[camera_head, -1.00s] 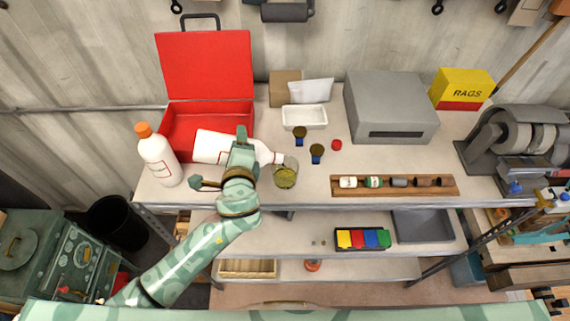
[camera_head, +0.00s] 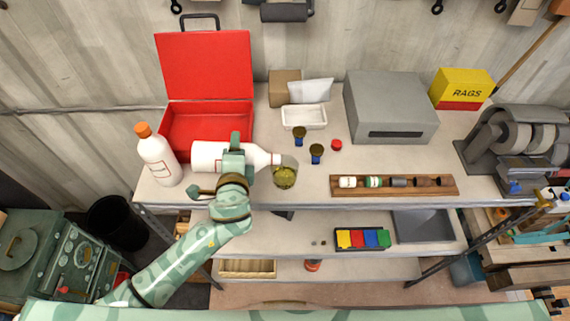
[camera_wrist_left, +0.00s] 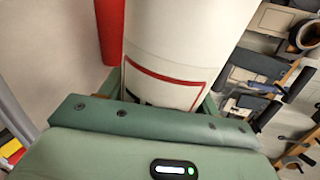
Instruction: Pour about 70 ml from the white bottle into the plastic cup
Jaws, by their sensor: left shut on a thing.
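My left gripper (camera_head: 235,162) is shut on the white bottle (camera_head: 208,157). The bottle lies nearly level above the bench, its neck pointing right. In the left wrist view its white body and red-framed label (camera_wrist_left: 165,85) fill the space between the jaws. The bottle's mouth is at the rim of the clear plastic cup (camera_head: 285,177). The cup stands upright on the bench and holds yellowish-green liquid. I cannot tell whether liquid is flowing. My right gripper is not in view.
A second white bottle with an orange cap (camera_head: 157,158) stands at the left. An open red toolbox (camera_head: 208,107) is behind the held bottle. Two small dark-topped blue items (camera_head: 316,153), a red cap (camera_head: 337,145) and a wooden rack (camera_head: 392,187) are right of the cup.

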